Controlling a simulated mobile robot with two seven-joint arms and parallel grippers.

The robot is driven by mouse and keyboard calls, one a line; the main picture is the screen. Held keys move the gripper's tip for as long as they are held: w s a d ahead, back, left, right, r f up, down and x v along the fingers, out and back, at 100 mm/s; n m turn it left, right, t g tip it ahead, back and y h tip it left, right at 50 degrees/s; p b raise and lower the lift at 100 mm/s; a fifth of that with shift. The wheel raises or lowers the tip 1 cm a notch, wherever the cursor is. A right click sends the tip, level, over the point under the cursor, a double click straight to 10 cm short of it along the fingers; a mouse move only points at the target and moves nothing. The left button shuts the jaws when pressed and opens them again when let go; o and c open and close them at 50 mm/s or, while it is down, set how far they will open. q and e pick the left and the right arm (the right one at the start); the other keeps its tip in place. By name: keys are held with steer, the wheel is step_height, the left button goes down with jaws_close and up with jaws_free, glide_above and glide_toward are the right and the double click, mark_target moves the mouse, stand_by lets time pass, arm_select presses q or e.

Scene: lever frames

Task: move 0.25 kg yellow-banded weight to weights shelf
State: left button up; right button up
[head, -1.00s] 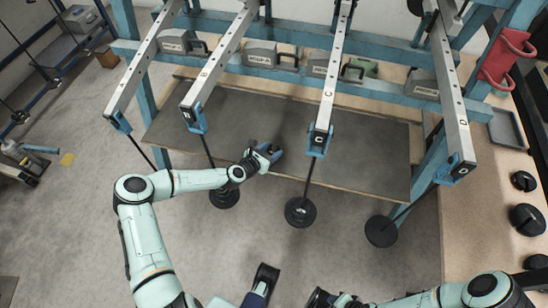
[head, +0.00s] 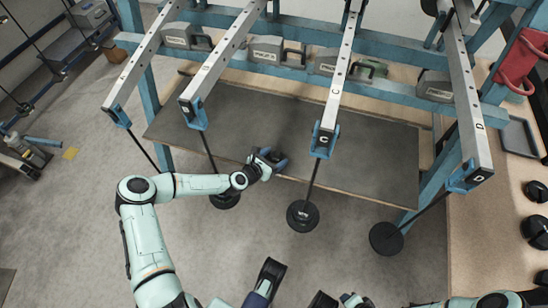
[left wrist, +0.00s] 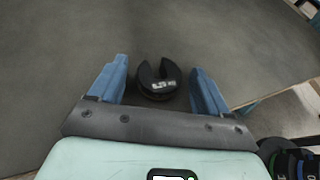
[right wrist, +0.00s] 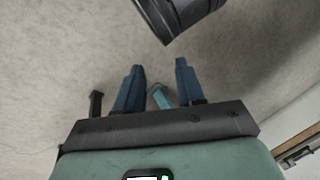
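My left gripper (head: 268,161) is over the near edge of the dark grey board (head: 350,160) under the lever frame. In the left wrist view it (left wrist: 157,78) is open, with a black slotted weight (left wrist: 158,90) between and just beyond its fingers. The weight's pale label is too small to read surely, and I see no yellow band on it. My right gripper (right wrist: 158,80) is open and empty in the right wrist view, above the floor. I cannot pick out a yellow-banded weight in any view.
Black weights hang from the levers, below lever C (head: 302,215) and lever D (head: 386,237). A wooden bench (head: 485,230) at the right carries several black weights (head: 536,190). Blue frame posts (head: 440,170) stand beside the board. The floor (head: 90,220) at left is mostly clear.

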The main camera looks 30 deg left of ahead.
arm_select(q)
steer(key=shift+r, duration=0.15)
steer(key=shift+s+a+r, duration=0.1)
steer(key=shift+s, duration=0.25)
steer(key=p+v, duration=0.3)
steer(key=v, duration=0.8)
steer(key=shift+s, duration=0.15)
arm_select(e)
steer(key=s+a+r+g, duration=0.1)
steer(key=s+a+r, duration=0.1)
steer(key=s+r, duration=0.2)
steer(key=shift+s+a+g+y, duration=0.25)
steer(key=shift+s+g+y, duration=0.15)
steer(key=shift+s, duration=0.2)
